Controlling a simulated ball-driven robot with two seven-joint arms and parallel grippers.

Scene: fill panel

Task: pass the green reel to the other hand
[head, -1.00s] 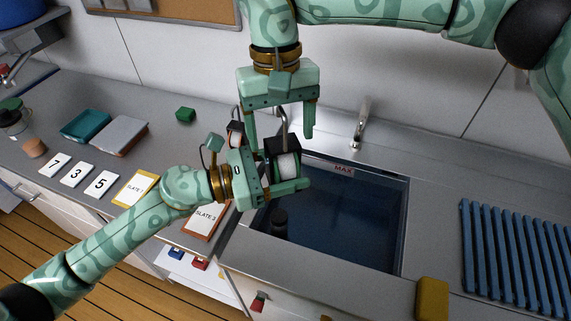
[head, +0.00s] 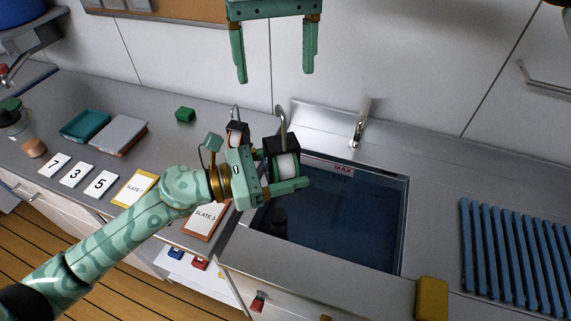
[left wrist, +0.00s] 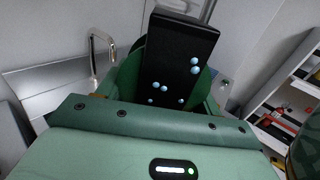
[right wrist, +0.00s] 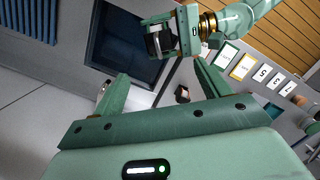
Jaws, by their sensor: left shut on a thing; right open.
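The green reel (head: 285,165) has a black block with a metal hook on top, a white drum and a green flange. My left gripper (head: 290,172) is shut on it and holds it near the left rim of the sink. In the left wrist view its black block (left wrist: 180,55) with pale blue dots hides part of the green disc. My right gripper (head: 275,76) is open and empty, above and apart from the reel. The right wrist view shows the reel (right wrist: 158,42) beyond the right gripper's open fingers (right wrist: 162,80).
An orange-edged reel (head: 236,135) stands behind the left gripper. The sink (head: 345,215) holds dark blue water and a dark object. A tap (head: 360,125) rises behind it. A green block (head: 185,114), number cards and slates lie left; a blue rack (head: 510,245) lies right.

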